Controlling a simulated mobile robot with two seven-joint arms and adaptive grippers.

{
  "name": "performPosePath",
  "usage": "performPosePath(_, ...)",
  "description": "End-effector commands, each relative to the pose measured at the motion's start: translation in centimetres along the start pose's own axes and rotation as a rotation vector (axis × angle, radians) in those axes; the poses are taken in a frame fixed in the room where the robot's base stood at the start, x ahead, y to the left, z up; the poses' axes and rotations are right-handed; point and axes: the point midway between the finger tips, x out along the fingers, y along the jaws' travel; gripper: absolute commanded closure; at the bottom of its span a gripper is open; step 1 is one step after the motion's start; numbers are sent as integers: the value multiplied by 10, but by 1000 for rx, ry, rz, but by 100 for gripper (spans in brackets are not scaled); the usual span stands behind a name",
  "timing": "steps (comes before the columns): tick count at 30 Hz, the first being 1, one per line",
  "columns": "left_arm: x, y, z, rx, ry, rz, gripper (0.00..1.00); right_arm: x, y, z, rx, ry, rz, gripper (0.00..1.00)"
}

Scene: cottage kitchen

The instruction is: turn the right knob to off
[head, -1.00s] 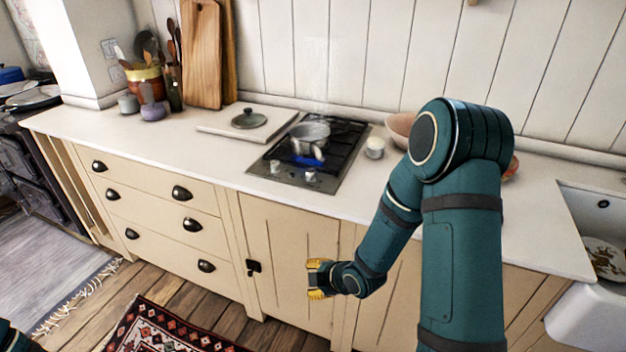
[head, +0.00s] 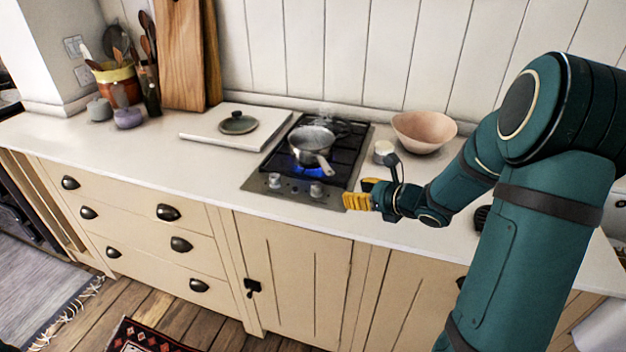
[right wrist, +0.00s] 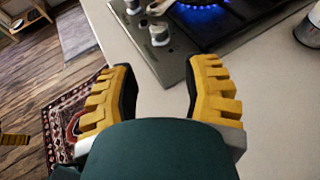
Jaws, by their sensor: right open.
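The right knob (head: 316,189) is a small pale metal knob on the front strip of the hob (head: 294,190). The left knob (head: 274,181) sits beside it. A blue flame (head: 291,168) burns under the saucepan (head: 311,145). My right gripper (head: 362,193) is open and empty, just right of the hob's front right corner and apart from the right knob. In the right wrist view the right knob (right wrist: 160,33) stands beyond the gap between the yellow fingers (right wrist: 163,70).
The pan's handle points forward over the hob, near the right knob. A small white-lidded jar (head: 383,151) and a pink bowl (head: 424,131) stand right of the hob. A white board (head: 205,133) with a lid (head: 238,123) lies left of it. The front counter strip is clear.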

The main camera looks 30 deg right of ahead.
Motion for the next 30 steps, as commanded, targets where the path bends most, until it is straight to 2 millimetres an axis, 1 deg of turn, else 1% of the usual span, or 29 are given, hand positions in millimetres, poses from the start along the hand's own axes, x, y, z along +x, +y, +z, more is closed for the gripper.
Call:
performPosePath(5,3,-1,0,0,1,0,53,24,1,-1,0,2,4,52)
performPosePath(12,7,-3,-1,0,4,0,53,71,2,-2,1,2,5,52)
performPosePath(18,10,-4,-1,1,5,0,53,107,1,-1,2,2,3,52)
performPosePath(21,11,-4,-1,1,6,0,53,120,1,-1,2,1,3,52)
performPosePath(24,11,-4,-2,1,6,0,53,129,1,-1,4,1,2,52)
performPosePath(30,12,-4,-2,1,6,0,53,136,1,0,4,0,2,52)
